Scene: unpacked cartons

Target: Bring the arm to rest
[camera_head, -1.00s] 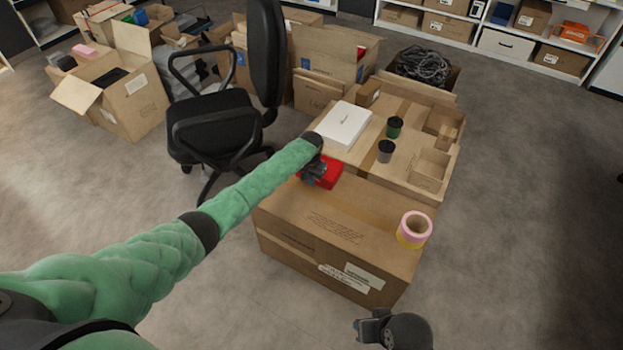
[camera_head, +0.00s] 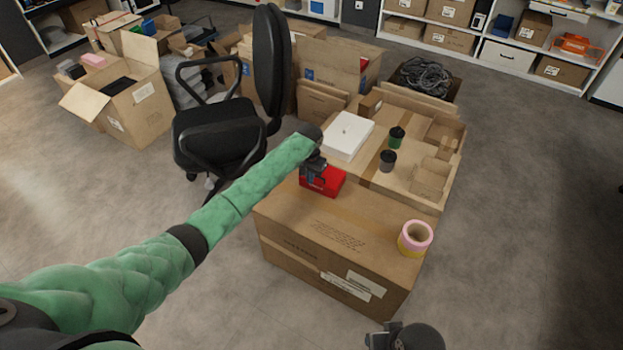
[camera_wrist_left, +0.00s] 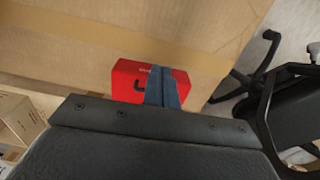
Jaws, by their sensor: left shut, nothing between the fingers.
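My left arm reaches from the lower left to the cartons in the head view. My left gripper (camera_head: 314,175) is over the red box (camera_head: 328,183) on the closed carton's far edge. In the left wrist view, the fingers (camera_wrist_left: 163,88) are together with nothing between them. They cover part of the red box (camera_wrist_left: 128,80); I cannot tell whether they touch it. My right gripper (camera_head: 380,340) shows only in part at the bottom edge, and its fingers are not clear.
The closed carton (camera_head: 330,235) bears pink and yellow tape rolls (camera_head: 415,238). A black office chair (camera_head: 215,130) stands left of the cartons. Grey floor at right is clear.

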